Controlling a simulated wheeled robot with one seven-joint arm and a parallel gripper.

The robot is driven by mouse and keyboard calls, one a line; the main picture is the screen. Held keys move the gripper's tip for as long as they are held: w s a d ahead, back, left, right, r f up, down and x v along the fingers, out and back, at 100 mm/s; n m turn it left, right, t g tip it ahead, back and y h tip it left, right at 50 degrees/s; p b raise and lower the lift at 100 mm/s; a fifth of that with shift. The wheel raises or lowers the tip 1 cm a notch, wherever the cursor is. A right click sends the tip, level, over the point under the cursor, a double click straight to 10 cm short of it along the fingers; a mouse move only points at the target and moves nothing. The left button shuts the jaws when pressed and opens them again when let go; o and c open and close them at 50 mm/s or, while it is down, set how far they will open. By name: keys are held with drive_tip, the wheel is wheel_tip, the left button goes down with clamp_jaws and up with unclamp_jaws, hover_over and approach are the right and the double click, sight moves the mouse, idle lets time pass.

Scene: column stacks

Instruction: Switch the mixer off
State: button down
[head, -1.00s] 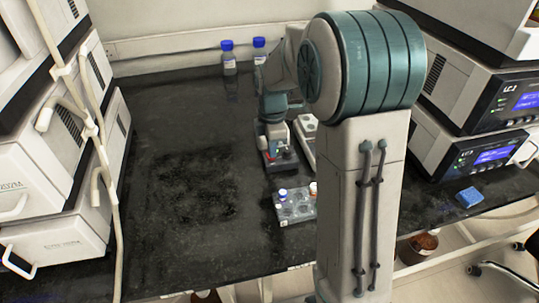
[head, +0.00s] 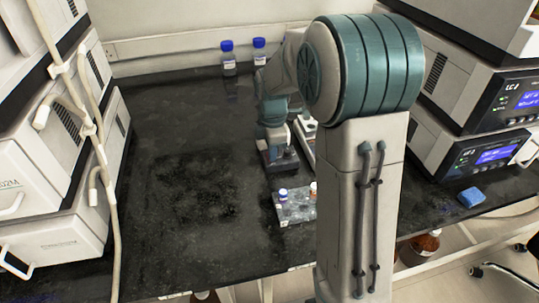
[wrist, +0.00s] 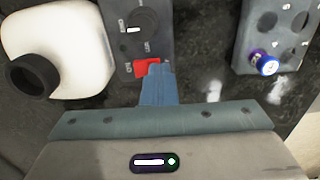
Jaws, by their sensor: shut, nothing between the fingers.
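The mixer (head: 281,164) stands on the dark bench in the head view, mostly hidden by my arm. Its grey control panel (wrist: 143,34) shows in the wrist view, with a round dark knob and small white lettering. A red switch (wrist: 147,67) sits at the near end of the panel. My gripper (wrist: 157,68) is shut and empty. Its blue-grey fingertips are at the switch and cover part of its right side. I cannot tell whether they press it. In the head view the fingertips are hidden.
A rack (head: 295,208) with a blue-capped vial (wrist: 264,63) stands close by. A white body with a black ring (wrist: 32,77) is left of the panel in the wrist view. Two blue-capped bottles (head: 229,58) stand at the back. The bench's left half is clear.

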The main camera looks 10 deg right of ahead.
wheel_tip(320, 180, up, 5)
drive_tip(key=p, duration=0.4)
idle(0.3)
drive_tip(key=shift+s+r, duration=0.15)
drive_tip(key=shift+r, duration=0.15)
drive_tip(key=s+r+m+t+p, duration=0.1)
drive_tip(key=s+r+m+p, duration=0.3)
drive_tip(key=s+m, duration=0.5)
drive_tip(key=s+r+m+t+p, duration=0.1)
drive_tip(key=s+r+m+p, duration=0.2)
drive_tip(key=s+r+m, duration=0.6)
drive_tip(key=shift+s+a+t+p, duration=0.15)
drive_tip(key=shift+s+t+p, duration=0.25)
drive_tip(key=shift+s, duration=1.2)
drive_tip(key=shift+r, duration=0.1)
